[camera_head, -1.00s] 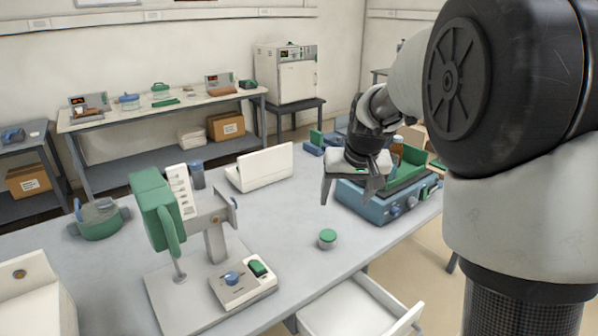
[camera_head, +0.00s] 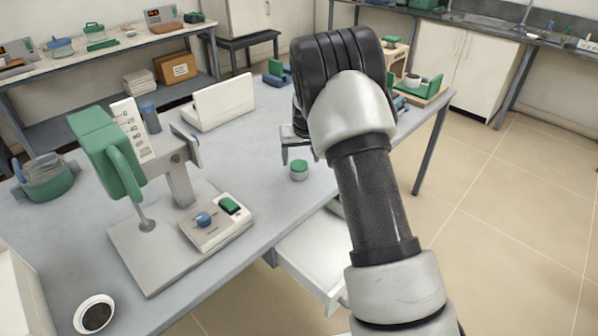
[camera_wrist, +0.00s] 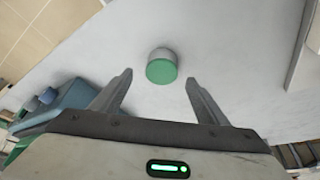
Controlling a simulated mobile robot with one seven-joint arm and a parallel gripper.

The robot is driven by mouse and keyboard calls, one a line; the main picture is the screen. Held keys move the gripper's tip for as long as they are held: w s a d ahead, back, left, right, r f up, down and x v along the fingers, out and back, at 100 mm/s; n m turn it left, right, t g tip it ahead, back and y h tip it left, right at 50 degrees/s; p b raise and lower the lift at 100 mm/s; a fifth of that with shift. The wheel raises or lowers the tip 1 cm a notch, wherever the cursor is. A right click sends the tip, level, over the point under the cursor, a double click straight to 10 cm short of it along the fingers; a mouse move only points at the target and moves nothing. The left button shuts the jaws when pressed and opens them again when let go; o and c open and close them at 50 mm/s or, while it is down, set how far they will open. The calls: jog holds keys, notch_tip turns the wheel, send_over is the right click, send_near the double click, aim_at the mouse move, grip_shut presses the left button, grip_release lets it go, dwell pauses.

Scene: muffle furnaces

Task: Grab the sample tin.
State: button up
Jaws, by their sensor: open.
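The sample tin (camera_head: 299,170) is a small round grey tin with a green lid. It stands upright on the grey table near its front edge. It also shows in the wrist view (camera_wrist: 161,66), just beyond the fingertips and between their lines. My gripper (camera_wrist: 158,80) is open and empty, with one finger on each side of the tin's line. In the head view my gripper (camera_head: 298,153) is just above and behind the tin, partly hidden by my arm. I see no contact with the tin.
A grey stand with a green head (camera_head: 105,150) and a control box (camera_head: 215,222) stand left of the tin. A white laptop-like case (camera_head: 218,103) is behind. An open drawer (camera_head: 312,255) juts out below the table edge. Table around the tin is clear.

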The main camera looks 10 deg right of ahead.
aim_at(299, 165)
jog(key=shift+b+x, duration=0.3)
jog(key=shift+x, duration=2.8)
jog(key=shift+s+a, duration=0.1)
jog(key=shift+a, duration=0.05)
jog(key=c, duration=1.2)
